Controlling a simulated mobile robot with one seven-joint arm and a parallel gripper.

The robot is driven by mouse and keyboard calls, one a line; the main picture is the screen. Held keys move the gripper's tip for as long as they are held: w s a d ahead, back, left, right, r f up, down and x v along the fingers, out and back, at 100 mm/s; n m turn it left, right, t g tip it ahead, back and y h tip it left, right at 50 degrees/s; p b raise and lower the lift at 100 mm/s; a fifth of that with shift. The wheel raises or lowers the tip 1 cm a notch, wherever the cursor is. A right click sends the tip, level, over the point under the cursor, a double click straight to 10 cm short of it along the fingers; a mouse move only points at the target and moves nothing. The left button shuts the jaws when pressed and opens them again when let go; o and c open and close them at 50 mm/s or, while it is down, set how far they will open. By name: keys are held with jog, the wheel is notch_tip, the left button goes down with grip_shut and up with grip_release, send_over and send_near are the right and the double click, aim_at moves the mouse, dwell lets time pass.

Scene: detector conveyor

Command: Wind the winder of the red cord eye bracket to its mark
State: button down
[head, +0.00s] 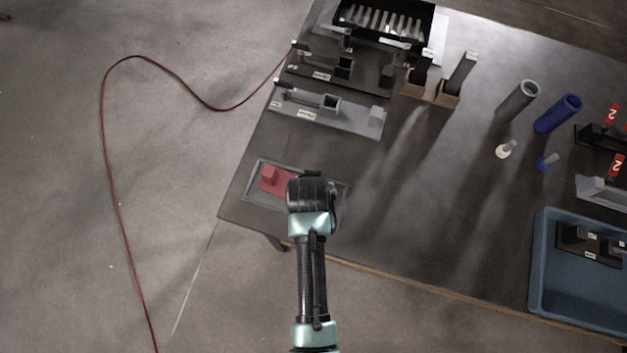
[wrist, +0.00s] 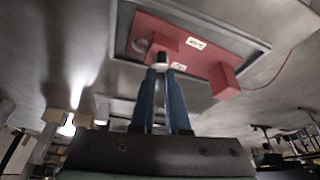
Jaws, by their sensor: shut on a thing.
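The red cord eye bracket (head: 270,181) lies in a shallow grey tray (head: 250,188) near the table's left front corner. My arm covers its right part in the head view. In the wrist view the bracket (wrist: 205,55) shows a raised block at each end and two white labels. The winder (wrist: 162,57), a small dark knob with a pale collar, stands out by one block. My gripper (wrist: 161,72) is shut on the winder at the pale collar, its two blue fingers close together. The mark cannot be made out.
A red cord (head: 104,150) runs over the floor up to the table's left edge; a red cord (wrist: 285,62) also shows beside the bracket. Grey (head: 350,118) and dark fixtures stand behind. A blue bin (head: 543,260) is at right. The middle table is mostly clear.

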jog(key=m+h, duration=0.1)
jog(key=m, duration=0.2)
jog(key=m+h, duration=0.1)
jog(key=m, duration=0.2)
jog(key=shift+w+a+g+p, duration=0.15)
jog(key=shift+g+p, duration=0.15)
jog(key=shift+g, duration=0.1)
jog(key=m+g+b, duration=0.1)
jog(key=m, duration=0.2)
jog(key=m+g+h, duration=0.1)
jog(key=m, duration=0.2)
jog(key=shift+w+a+h+b, duration=0.1)
jog(key=shift+h+b, duration=0.2)
jog(key=shift+b, duration=0.1)
jog(key=shift+m, duration=0.3)
jog(key=c, duration=0.9)
grip_release()
jog(key=b+v, duration=0.1)
jog(key=v, duration=1.2)
jog(key=shift+b, duration=0.3)
jog(key=shift+w+a, duration=0.1)
